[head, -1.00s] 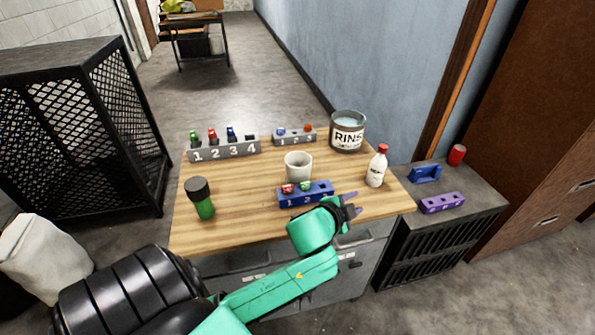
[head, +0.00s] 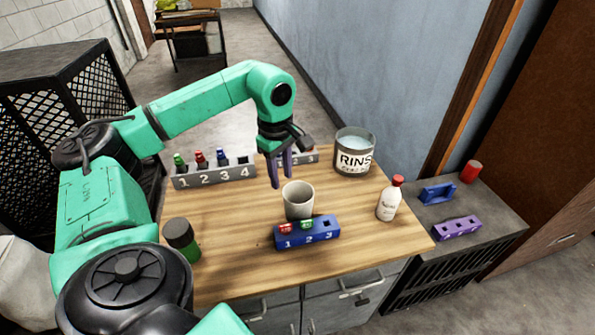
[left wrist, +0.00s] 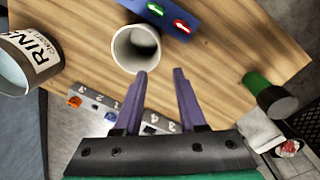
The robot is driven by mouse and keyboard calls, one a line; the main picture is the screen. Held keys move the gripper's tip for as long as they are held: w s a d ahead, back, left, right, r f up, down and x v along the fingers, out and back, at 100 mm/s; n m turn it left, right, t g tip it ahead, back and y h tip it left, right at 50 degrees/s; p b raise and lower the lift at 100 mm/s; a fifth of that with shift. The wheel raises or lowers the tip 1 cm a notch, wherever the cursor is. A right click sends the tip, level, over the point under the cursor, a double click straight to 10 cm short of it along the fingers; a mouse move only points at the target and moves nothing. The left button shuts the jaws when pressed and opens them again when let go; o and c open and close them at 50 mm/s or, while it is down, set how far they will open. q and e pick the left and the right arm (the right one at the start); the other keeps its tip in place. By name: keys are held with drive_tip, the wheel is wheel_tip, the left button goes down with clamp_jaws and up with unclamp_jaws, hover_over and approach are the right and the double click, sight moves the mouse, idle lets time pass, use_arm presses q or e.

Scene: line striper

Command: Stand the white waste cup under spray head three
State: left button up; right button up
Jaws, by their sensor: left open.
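The white waste cup (head: 298,202) stands upright on the wooden table behind the blue block, and shows in the left wrist view (left wrist: 120,62) with its open mouth toward the camera. My left gripper (head: 281,178) is open and empty, fingers pointing down, just behind and left of the cup. In the left wrist view its purple fingertips (left wrist: 162,74) are apart and near the cup's rim; nothing is between them. I cannot tell which thing is spray head three. My right gripper is out of view.
The blue numbered block (head: 318,235) stands in front of the cup. A grey four-slot block (head: 212,179), a rinse tin (head: 354,155), a white bottle (head: 388,204) and a black-capped green bottle (head: 181,239) are around it. The table's left middle is clear.

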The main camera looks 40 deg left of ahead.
use_arm(q)
drive_tip(key=p, duration=0.1)
approach(288, 214)
drive_tip(key=f+p, duration=0.1)
drive_tip(key=f, duration=0.1)
drive_tip(key=f+p, duration=0.1)
drive_tip(key=f, duration=0.2)
drive_tip(key=f+p, duration=0.1)
drive_tip(key=f, duration=0.1)
drive_tip(key=shift+w+f, duration=0.15)
drive_tip(key=shift+w, duration=0.1)
drive_tip(key=shift+a+f, duration=0.1)
drive_tip(key=shift+f, duration=0.05)
clamp_jaws()
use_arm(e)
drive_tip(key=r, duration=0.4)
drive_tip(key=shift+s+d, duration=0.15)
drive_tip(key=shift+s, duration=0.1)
